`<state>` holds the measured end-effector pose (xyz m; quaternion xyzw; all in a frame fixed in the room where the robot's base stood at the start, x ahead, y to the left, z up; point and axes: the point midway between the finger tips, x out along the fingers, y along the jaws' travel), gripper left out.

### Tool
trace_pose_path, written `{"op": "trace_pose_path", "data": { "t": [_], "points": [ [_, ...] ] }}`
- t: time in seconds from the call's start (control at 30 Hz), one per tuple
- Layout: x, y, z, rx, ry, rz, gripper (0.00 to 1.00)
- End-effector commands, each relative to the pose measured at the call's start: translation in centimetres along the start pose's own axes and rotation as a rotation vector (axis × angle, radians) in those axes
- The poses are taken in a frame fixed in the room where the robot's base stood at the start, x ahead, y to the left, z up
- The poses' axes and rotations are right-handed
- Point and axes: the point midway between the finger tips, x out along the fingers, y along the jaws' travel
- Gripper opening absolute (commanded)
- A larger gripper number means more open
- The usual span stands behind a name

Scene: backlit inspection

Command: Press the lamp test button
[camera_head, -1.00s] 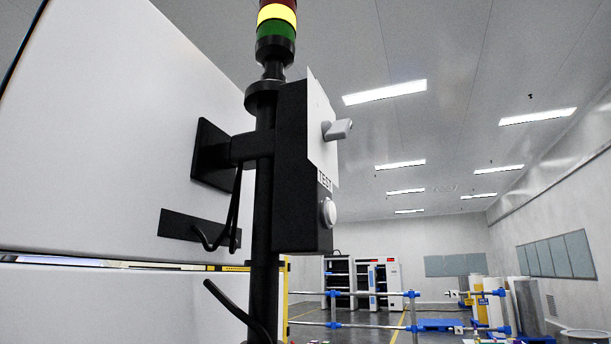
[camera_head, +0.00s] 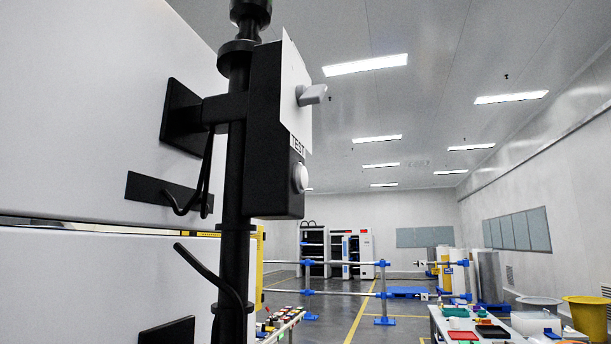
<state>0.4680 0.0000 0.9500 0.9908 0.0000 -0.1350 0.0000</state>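The lamp test button (camera_head: 300,178) is a round, pale button on the right-hand face of a black control box (camera_head: 265,150). A white label reading TEST (camera_head: 298,144) sits just above it. A grey lever-like knob (camera_head: 312,95) sticks out of the white panel (camera_head: 296,75) higher on the same face. The box is fixed to a black vertical pole (camera_head: 234,180). The box is seen at a steep angle, so the button's face shows only edge-on. My gripper is not in view, and nothing touches the button.
A large white cabinet wall (camera_head: 75,120) fills the left, with a bracket and cables by the pole. Low at right is a table (camera_head: 440,322) with trays and small items. Blue-jointed rails (camera_head: 345,263) stand behind. Open floor shows between them.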

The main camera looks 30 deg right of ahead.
Motion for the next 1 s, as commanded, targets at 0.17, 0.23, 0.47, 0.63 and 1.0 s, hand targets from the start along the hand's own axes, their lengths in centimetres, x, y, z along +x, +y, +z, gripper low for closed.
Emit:
{"op": "trace_pose_path", "data": {
  "t": [0.17,0.23,0.47,0.63,1.0],
  "points": [
    [0.00,0.00,0.00,0.000,0.000,0.000,0.32],
    [0.00,0.00,0.00,0.000,0.000,0.000,0.32],
    [0.00,0.00,0.00,0.000,0.000,0.000,0.00],
    [0.00,0.00,0.00,0.000,0.000,0.000,0.00],
    [0.00,0.00,0.00,0.000,0.000,0.000,0.00]
  ]
}}
